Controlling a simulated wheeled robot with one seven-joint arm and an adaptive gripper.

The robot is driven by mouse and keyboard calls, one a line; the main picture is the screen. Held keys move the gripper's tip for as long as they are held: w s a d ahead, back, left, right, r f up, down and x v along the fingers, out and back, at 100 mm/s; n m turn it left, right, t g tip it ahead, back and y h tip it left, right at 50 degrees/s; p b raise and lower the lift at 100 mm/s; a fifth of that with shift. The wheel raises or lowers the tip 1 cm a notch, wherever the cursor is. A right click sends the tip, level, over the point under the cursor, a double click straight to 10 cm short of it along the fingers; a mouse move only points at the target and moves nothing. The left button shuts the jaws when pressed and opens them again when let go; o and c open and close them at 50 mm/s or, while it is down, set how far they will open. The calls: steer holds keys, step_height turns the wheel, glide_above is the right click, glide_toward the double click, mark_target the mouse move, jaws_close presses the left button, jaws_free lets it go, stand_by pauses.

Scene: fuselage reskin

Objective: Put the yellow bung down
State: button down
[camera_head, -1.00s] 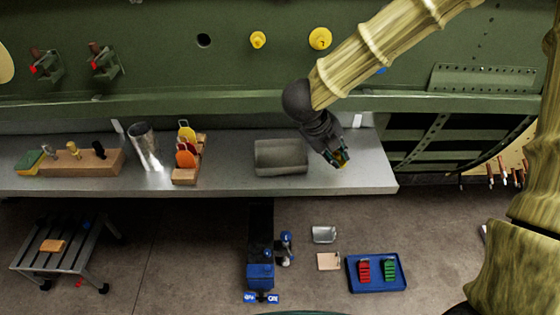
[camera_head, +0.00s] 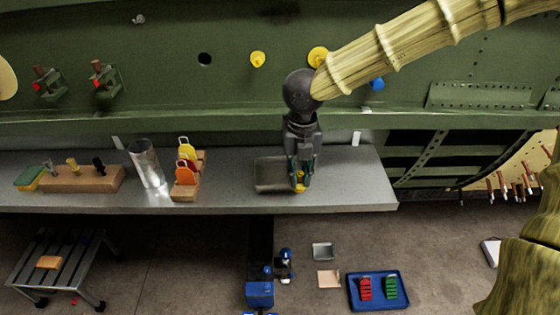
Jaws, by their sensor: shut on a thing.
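My gripper (camera_head: 300,186) points down over the right part of the grey tray (camera_head: 268,187) on the metal shelf. It is shut on a yellow bung (camera_head: 300,188), of which only a small part shows between the fingertips. I cannot tell whether the bung touches the tray. Two other yellow bungs sit in the green panel above, one in the middle (camera_head: 258,59) and one partly behind my arm (camera_head: 318,56). A dark open hole (camera_head: 205,59) is to their left, and a blue bung (camera_head: 377,84) shows below my arm.
The shelf (camera_head: 350,185) is clear right of the tray. To the left stand a metal cup (camera_head: 147,163), a wooden rack with orange and yellow tags (camera_head: 186,178) and a wooden tool block (camera_head: 80,180). A blue tray (camera_head: 378,291) lies on the floor.

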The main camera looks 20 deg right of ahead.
steer(key=w, duration=0.3)
steer(key=w+a+p, duration=0.1)
steer(key=w, duration=0.2)
steer(key=w+a+p, duration=0.1)
steer(key=w, duration=0.2)
steer(key=shift+w+f, duration=0.25)
steer(key=shift+f, duration=0.15)
steer(key=shift+w+f+p, duration=0.15)
steer(key=shift+f+p, duration=0.1)
steer(key=shift+p, duration=0.2)
steer(key=shift+f+p, duration=0.55)
steer(key=shift+f, duration=1.05)
steer(key=c, duration=1.4)
jaws_free()
steer(key=shift+o, duration=0.2)
steer(key=shift+r, duration=0.1)
step_height(320, 180, up, 12)
steer(key=b, duration=0.2)
